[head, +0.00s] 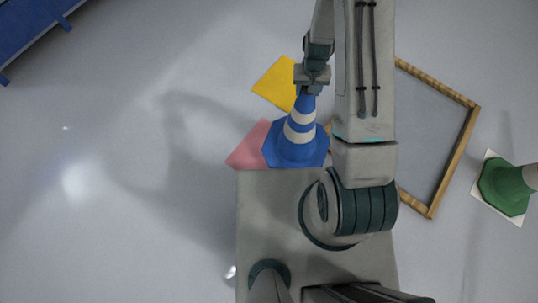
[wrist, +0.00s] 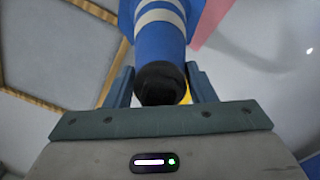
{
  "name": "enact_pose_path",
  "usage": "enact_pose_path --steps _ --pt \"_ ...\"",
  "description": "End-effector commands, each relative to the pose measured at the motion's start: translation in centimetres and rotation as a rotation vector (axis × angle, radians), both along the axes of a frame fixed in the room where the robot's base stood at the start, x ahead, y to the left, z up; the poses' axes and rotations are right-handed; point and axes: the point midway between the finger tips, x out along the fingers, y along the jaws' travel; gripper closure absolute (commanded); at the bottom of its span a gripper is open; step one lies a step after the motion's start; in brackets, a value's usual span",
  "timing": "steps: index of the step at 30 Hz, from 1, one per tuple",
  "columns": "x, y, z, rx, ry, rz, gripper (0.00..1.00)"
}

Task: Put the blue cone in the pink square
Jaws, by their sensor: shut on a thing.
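The blue cone (head: 298,147) has white bands and hangs or stands upright under my gripper (head: 310,90). My gripper is shut on the cone's top. In the wrist view the cone (wrist: 160,45) is between the two fingers of my gripper (wrist: 160,88). The pink square (head: 247,148) lies flat on the floor. The cone's base overlaps its right part in the head view and hides it. A strip of the pink square (wrist: 210,25) shows right of the cone in the wrist view. I cannot tell whether the base touches the floor.
A yellow square (head: 275,84) lies behind the cone. A wooden frame (head: 455,160) lies on the floor to the right, partly behind my arm. A green cone (head: 505,187) stands on a white square (head: 517,219) at far right. A blue object (head: 30,30) is at top left. The left floor is clear.

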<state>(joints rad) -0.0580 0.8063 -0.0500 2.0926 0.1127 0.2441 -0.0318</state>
Motion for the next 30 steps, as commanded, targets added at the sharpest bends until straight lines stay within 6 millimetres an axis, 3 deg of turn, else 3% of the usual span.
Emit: enact_pose_path --steps 1,15,30 --pt "0.6 0.0 -0.9 -0.001 -0.006 -0.009 1.0" --pt "3.4 1.0 -1.6 -0.003 -0.009 -0.091 1.0" --pt "4.9 2.3 -1.4 0.005 -0.009 -0.181 1.0"
